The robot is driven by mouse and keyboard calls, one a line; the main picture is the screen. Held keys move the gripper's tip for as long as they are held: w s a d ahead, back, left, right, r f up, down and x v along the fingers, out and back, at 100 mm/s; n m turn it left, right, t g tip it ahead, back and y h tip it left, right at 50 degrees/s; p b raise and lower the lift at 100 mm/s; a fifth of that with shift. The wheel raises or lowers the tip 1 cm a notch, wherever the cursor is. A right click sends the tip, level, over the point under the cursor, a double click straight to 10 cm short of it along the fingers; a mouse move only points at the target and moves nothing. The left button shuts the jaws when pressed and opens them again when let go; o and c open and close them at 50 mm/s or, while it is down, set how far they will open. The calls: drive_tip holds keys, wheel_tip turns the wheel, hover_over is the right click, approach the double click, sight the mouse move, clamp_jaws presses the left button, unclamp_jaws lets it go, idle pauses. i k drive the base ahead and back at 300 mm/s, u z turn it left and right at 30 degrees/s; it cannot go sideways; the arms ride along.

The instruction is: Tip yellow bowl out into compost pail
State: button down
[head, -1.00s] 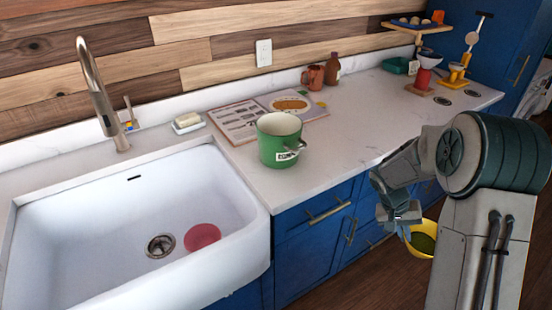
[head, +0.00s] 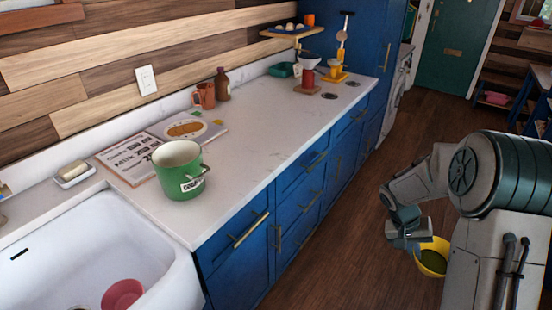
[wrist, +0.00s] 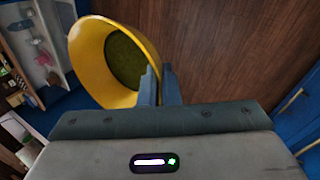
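The yellow bowl (head: 433,258) is at the lower right in the head view, held in the air beside the counter, with dark green contents inside. It also shows in the wrist view (wrist: 88,58), where its rim is at my gripper's fingers. My gripper (head: 418,244) is shut on the bowl's rim; its fingers show in the wrist view (wrist: 159,84). The green compost pail (head: 177,171) stands upright on the counter near the sink, with a label on its front and an open top. Its inside bottom is hidden.
The white sink (head: 85,245) with a red round item (head: 122,294) is left of the pail. An open book (head: 150,150) lies behind the pail. A mug (head: 204,95) and brown bottle (head: 222,85) stand at the back. Floor right of the counter is clear.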

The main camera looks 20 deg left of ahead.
sight(185, 173)
drive_tip(key=z, duration=0.55)
drive_tip(key=i, duration=1.25)
drive_tip(key=u, duration=2.65)
